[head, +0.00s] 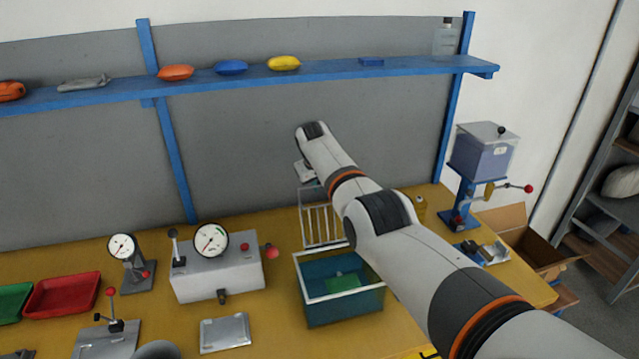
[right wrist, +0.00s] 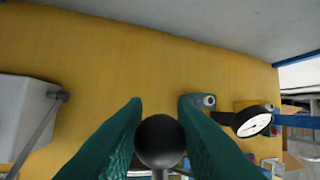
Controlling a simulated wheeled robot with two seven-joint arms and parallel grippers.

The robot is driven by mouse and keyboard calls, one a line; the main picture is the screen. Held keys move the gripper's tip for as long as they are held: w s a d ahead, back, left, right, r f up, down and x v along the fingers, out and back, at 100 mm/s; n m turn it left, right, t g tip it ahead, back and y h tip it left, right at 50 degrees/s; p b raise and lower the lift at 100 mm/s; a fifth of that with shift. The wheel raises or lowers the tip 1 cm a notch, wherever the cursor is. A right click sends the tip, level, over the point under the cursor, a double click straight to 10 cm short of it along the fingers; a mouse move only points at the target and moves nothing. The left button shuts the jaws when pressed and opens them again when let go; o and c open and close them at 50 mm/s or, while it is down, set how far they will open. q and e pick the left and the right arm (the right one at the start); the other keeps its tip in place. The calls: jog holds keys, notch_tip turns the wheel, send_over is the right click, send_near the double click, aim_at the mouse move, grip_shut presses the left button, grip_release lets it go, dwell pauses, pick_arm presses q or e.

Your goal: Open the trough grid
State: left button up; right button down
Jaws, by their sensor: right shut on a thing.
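The trough (head: 345,308) is a teal box with a pale rim on the yellow bench, its top uncovered. A green block (head: 342,282) lies inside it. The trough grid (head: 319,225), a white barred frame, stands raised, roughly upright, at the trough's back edge. My right gripper (head: 308,174) is at the grid's upper end, partly hidden by my own arm. In the right wrist view, my right gripper (right wrist: 159,135) has its teal fingers shut on a black ball knob (right wrist: 159,142). My left gripper is not in view.
A grey box with a gauge (head: 215,278) and a red knob stands left of the trough. A lever device with a clear container (head: 484,155) stands at the right end. A blue shelf (head: 330,73) runs along the wall above. Red (head: 62,296) and green trays lie far left.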

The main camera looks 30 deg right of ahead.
jog(key=shift+f, duration=0.45)
jog(key=c, duration=1.2)
grip_release()
jog(key=shift+w, duration=0.1)
jog(key=shift+r, duration=0.45)
jog(key=p+v, duration=0.2)
jog(key=p, duration=0.1)
jog(key=shift+r, duration=0.35)
jog(key=b+v, duration=0.1)
jog(key=v, duration=0.7)
jog(key=shift+a+r, duration=0.2)
